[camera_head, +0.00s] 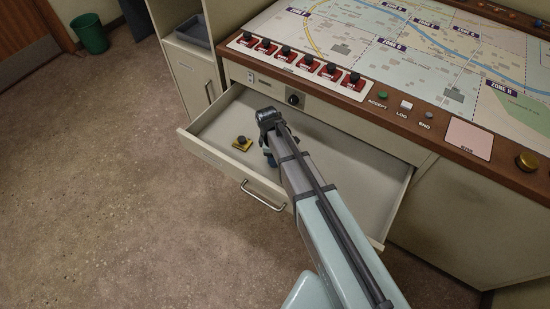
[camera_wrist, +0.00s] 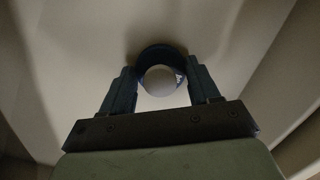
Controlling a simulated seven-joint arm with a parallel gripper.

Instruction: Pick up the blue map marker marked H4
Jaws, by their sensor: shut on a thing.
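My gripper (camera_head: 270,157) reaches down into the open drawer (camera_head: 345,175), with its fingers low near the drawer floor. In the wrist view my gripper (camera_wrist: 161,88) is shut on a round piece with a pale grey top (camera_wrist: 161,80), which sits between the two fingers. Small bluish edges show at its sides, so it appears to be the blue map marker. No H4 lettering can be read. In the head view the fingers and arm hide most of it. I cannot tell whether it touches the drawer floor.
A yellow marker with a dark knob (camera_head: 242,143) lies in the drawer left of my gripper. The console top with its map (camera_head: 400,60) and row of red switches (camera_head: 300,60) overhangs behind. The drawer's right part is clear.

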